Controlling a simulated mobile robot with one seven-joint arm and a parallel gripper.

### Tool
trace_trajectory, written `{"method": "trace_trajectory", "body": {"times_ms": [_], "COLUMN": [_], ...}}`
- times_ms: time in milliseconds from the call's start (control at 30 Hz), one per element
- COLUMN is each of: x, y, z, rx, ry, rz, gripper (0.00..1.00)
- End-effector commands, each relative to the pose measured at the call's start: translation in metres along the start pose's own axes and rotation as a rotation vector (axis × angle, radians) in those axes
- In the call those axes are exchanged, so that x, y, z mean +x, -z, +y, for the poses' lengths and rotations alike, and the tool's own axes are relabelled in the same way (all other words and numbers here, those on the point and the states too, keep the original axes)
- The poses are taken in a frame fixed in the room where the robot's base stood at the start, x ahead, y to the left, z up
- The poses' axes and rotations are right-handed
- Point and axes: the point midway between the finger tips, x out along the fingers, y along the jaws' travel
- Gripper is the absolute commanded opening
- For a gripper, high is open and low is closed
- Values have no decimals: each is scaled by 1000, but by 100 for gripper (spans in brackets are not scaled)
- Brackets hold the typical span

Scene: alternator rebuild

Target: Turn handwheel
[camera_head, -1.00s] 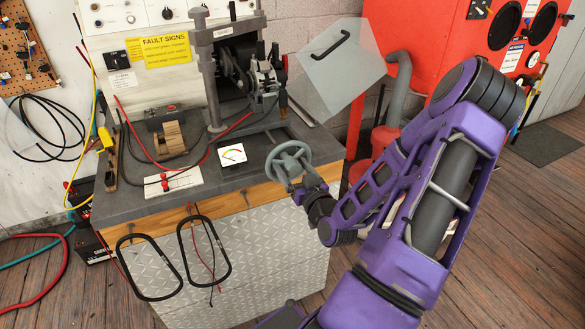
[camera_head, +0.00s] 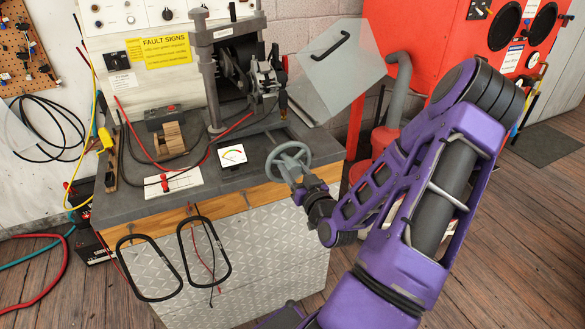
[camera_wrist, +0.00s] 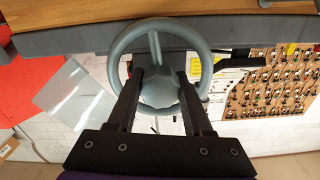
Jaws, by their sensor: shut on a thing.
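The grey handwheel (camera_head: 288,162) stands at the front right edge of the bench. It shows large in the wrist view (camera_wrist: 123,43), with a round hub in the middle and spokes to its rim. My gripper (camera_wrist: 159,84) reaches into the wheel, one finger on each side of the hub, and is shut on the handwheel. In the head view my gripper (camera_head: 307,186) meets the wheel from the lower right, and its fingertips are partly hidden.
The bench top (camera_head: 130,203) carries a small meter (camera_head: 232,155), cables and a coil block. Two black oval loops (camera_head: 205,250) hang at its front. A clear shield (camera_head: 335,60) tilts behind the wheel, and a red machine (camera_head: 440,40) stands at right.

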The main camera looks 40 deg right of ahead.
Motion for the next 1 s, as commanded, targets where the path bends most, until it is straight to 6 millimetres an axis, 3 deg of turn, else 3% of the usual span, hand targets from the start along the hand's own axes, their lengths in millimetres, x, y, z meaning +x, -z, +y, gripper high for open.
{"method": "trace_trajectory", "body": {"times_ms": [700, 1000], "x": [0, 0], "y": [1, 1], "z": [0, 0], "rx": [506, 629], "ry": [1, 0], "rz": [1, 1], "gripper": [0, 0]}}
